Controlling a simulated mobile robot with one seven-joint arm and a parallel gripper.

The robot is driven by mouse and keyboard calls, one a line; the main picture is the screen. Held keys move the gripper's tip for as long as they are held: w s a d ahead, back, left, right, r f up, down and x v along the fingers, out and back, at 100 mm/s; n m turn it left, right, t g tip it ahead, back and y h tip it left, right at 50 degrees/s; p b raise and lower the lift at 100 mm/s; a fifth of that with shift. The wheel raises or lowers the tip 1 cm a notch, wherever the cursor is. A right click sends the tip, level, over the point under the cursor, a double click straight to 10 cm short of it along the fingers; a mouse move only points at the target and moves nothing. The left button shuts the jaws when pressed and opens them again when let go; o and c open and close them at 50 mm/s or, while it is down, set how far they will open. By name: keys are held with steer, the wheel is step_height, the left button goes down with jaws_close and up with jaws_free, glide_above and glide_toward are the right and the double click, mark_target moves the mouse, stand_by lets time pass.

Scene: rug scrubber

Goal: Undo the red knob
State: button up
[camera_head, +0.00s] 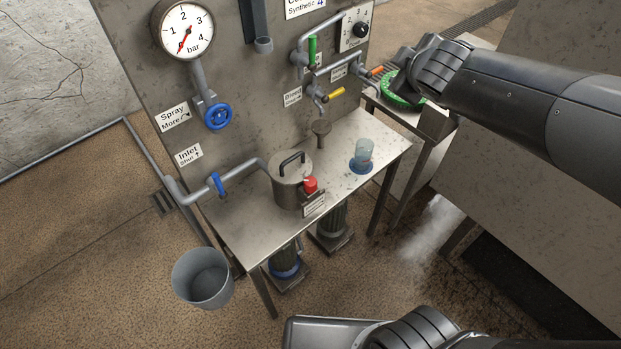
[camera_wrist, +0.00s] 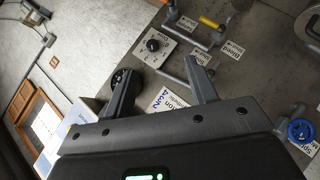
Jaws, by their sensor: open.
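The red knob (camera_head: 311,184) sits at the front right of a grey metal pot (camera_head: 289,180) with a black handle on its lid. The pot stands on the steel bench, with a small label plate below the knob. My gripper (camera_wrist: 161,68) is open and empty, its two fingers apart in front of the panel in the wrist view. In the head view its end is at upper right, near the orange lever, well away from the red knob. The red knob is not in the wrist view.
The bench (camera_head: 245,215) also bears a clear cup (camera_head: 364,152) on a blue base. Behind it the panel carries a blue wheel (camera_head: 217,116), a gauge (camera_head: 185,30) and pipes with levers. A green ring (camera_head: 398,92) lies beyond; a bucket (camera_head: 203,280) stands at front left.

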steer(key=s+d+f+m+g+h, duration=0.1)
steer(key=s+d+m+g+h, duration=0.15)
steer(key=s+d+m, duration=0.45)
steer(key=s+a+f+m+g+y, duration=0.1)
steer(key=s+a+f+m+g, duration=0.15)
steer(key=s+a, duration=0.4)
steer(key=n+g, duration=0.7)
steer(key=n, duration=0.1)
glide_toward(310, 181)
steer(key=shift+y, duration=0.45)
steer(key=f, duration=0.6)
steer(key=d+f, duration=0.1)
steer(key=f, duration=0.2)
steer(key=shift+f, duration=0.35)
steer(key=c, duration=1)
steer(key=shift+o, duration=0.2)
